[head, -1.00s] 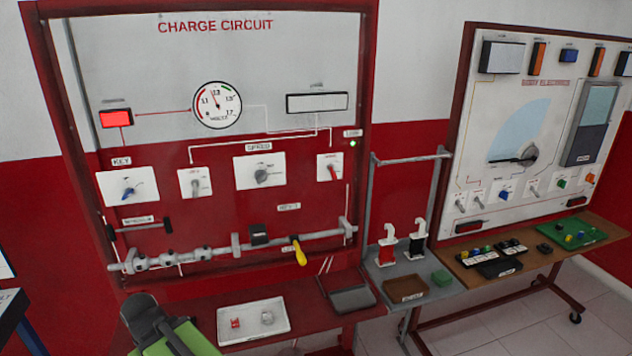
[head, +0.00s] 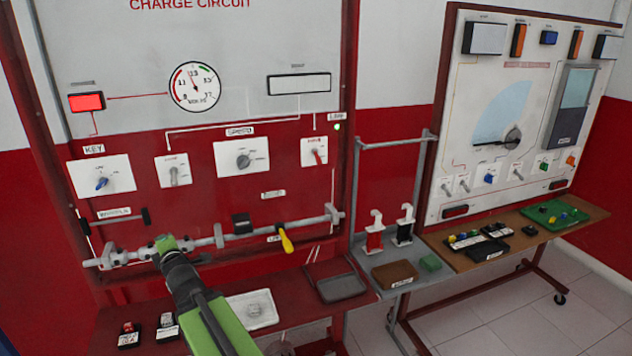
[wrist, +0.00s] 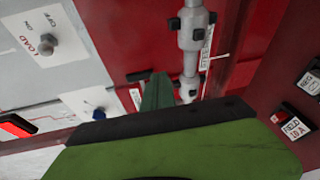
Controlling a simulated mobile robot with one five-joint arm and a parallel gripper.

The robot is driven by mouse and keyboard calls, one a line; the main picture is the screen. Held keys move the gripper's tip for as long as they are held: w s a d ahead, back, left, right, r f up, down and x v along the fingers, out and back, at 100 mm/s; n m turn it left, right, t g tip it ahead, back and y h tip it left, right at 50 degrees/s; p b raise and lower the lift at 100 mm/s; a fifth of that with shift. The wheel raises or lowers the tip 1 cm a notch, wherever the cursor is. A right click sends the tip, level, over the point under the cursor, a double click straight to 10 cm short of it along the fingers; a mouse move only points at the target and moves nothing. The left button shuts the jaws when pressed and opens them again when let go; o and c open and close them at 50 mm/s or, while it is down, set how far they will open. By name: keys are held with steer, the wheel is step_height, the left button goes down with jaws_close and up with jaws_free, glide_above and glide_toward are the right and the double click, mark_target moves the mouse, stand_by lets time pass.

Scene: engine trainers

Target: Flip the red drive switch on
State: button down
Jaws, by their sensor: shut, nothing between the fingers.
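The red drive switch (head: 317,155) is a small red lever on a white plate at the right of the charge circuit board in the head view. Its lever points downward; its small lettering is unreadable. My gripper (head: 166,243) is in front of the lower left of this board, by the grey shaft, well left of and below the red switch. It is shut and empty. In the wrist view my gripper's green finger end (wrist: 157,92) points at the board, and the red switch is not in sight there.
A grey shaft (head: 200,242) with collars and a yellow-handled lever (head: 286,240) runs across the lower board. A grey load toggle (head: 174,175), a blue key switch (head: 102,183) and a speed knob (head: 243,160) sit above it. A white tray (head: 268,322) lies below.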

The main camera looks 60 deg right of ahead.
steer(key=s+d+r+n+t+h+b, duration=0.1)
steer(key=s+d+h+b, duration=0.2)
steer(key=d, duration=0.6)
steer(key=s+d+r+t+h+b, duration=0.1)
steer(key=s+d+h+b, duration=0.1)
steer(key=s+d, duration=0.45)
steer(key=s+d+r+h+b, duration=0.1)
steer(key=s+d+h+b, duration=0.1)
steer(key=s+d, duration=0.7)
steer(key=s+d+r+n+g+h+b, duration=0.1)
steer(key=s+d+h, duration=0.3)
steer(key=s+d, duration=0.5)
steer(key=shift+d+r+h+b, duration=0.4)
steer(key=shift+d+b, duration=0.2)
steer(key=shift+b, duration=0.15)
